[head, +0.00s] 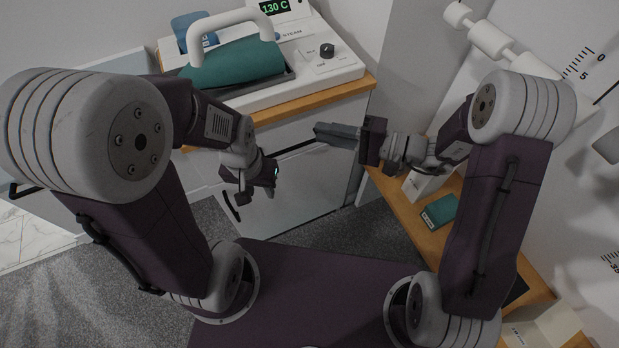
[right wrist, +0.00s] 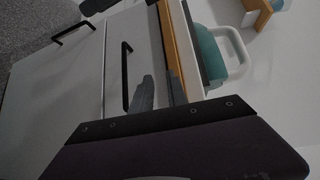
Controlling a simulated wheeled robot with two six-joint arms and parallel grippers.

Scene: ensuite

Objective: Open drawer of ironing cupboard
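The ironing cupboard (head: 275,195) is a pale cabinet with a wooden top. Its upper front is a drawer with a long black bar handle (head: 297,148); this handle also shows in the right wrist view (right wrist: 125,76). The drawer looks closed. My right gripper (head: 335,134) points left near the right end of the handle, partly hiding it. In the right wrist view its fingertips (right wrist: 160,92) are apart with nothing between them, and the handle lies outside them, to their left. My left gripper (head: 246,190) points down in front of the cupboard and holds nothing visible; its finger gap is unclear.
A steam press (head: 340,68) with a teal pad stands on the cupboard top. A lower front has another black handle (head: 231,206). A wooden bench (head: 405,205) with a green box (head: 440,211) runs along the right wall. Grey carpet (head: 320,232) lies between my base and the cupboard.

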